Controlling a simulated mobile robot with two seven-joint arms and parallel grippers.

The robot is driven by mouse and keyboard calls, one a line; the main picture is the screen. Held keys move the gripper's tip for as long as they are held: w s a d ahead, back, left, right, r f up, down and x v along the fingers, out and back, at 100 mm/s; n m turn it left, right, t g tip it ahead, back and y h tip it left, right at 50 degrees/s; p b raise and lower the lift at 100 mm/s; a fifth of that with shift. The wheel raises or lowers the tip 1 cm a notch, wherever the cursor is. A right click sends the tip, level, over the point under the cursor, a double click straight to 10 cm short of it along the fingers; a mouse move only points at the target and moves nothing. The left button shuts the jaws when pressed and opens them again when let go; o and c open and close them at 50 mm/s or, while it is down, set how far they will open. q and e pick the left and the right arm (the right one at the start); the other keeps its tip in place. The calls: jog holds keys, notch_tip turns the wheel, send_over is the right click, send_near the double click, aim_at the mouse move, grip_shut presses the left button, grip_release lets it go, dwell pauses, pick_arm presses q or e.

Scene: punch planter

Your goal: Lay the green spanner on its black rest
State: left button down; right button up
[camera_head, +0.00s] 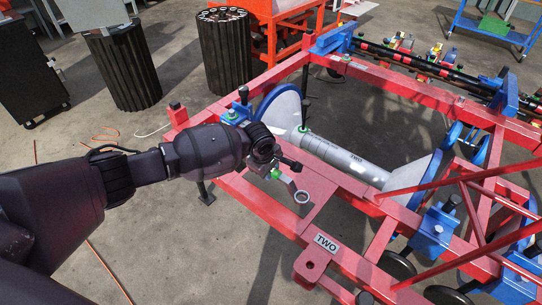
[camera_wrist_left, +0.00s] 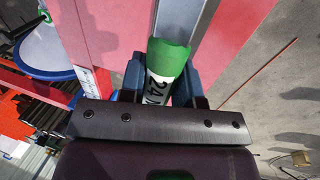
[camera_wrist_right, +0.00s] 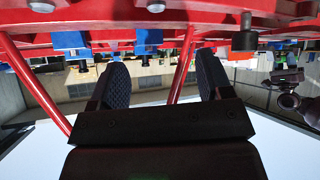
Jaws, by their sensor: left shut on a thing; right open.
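My left gripper (camera_head: 278,163) is shut on the green spanner (camera_head: 302,197). The spanner's grey ring end sticks out toward the lower right, above the red frame's flat plate. In the left wrist view the spanner's green and white handle (camera_wrist_left: 168,60), marked 24, sits between the fingers (camera_wrist_left: 162,80). Whether the spanner touches the plate is unclear. I cannot make out the black rest for certain. My right gripper (camera_wrist_right: 163,82) is open and empty in the right wrist view; the head view does not show it.
The red frame (camera_head: 258,200), labelled TWO, carries a grey roller (camera_head: 340,158) between pale discs with blue rims. Red bars and blue brackets crowd the right side. Black ribbed bins (camera_head: 224,52) and an orange-red stand (camera_head: 284,25) are behind. The grey floor at left has room.

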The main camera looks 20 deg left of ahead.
pick_arm(q)
notch_tip(320, 180, down, 2)
jog(key=shift+f, duration=0.5)
jog(key=c, duration=0.8)
grip_release()
jog(key=shift+c, duration=0.2)
